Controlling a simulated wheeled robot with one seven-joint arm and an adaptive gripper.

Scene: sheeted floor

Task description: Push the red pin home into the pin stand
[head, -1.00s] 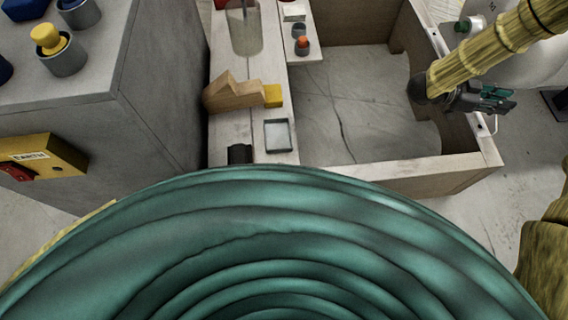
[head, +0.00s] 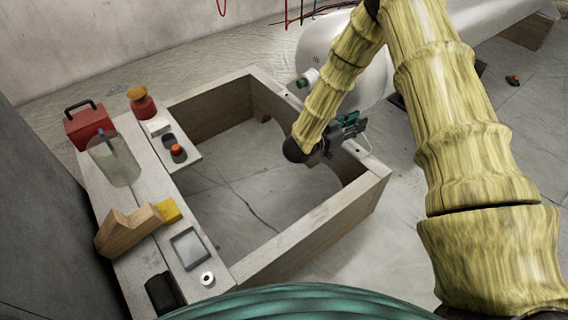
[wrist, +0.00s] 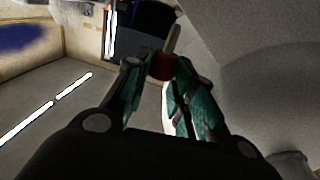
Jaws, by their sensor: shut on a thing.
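My gripper (head: 348,125) is above the right wall of the wooden frame. In the wrist view its green fingers (wrist: 160,80) are closed about a red piece with a pale tan stem, which I take as the red pin (wrist: 162,66). The stem points away from the fingers, toward a dark area. In the head view the pin is too small or hidden to make out. I cannot identify the pin stand with certainty, nor tell whether the pin touches anything.
The wooden frame (head: 310,238) surrounds bare floor. Its left plank carries a brown wooden block (head: 125,232), a clear container (head: 113,165), a grey tray (head: 190,248) and a small orange-topped piece (head: 177,150). A white tank (head: 335,50) lies behind my gripper.

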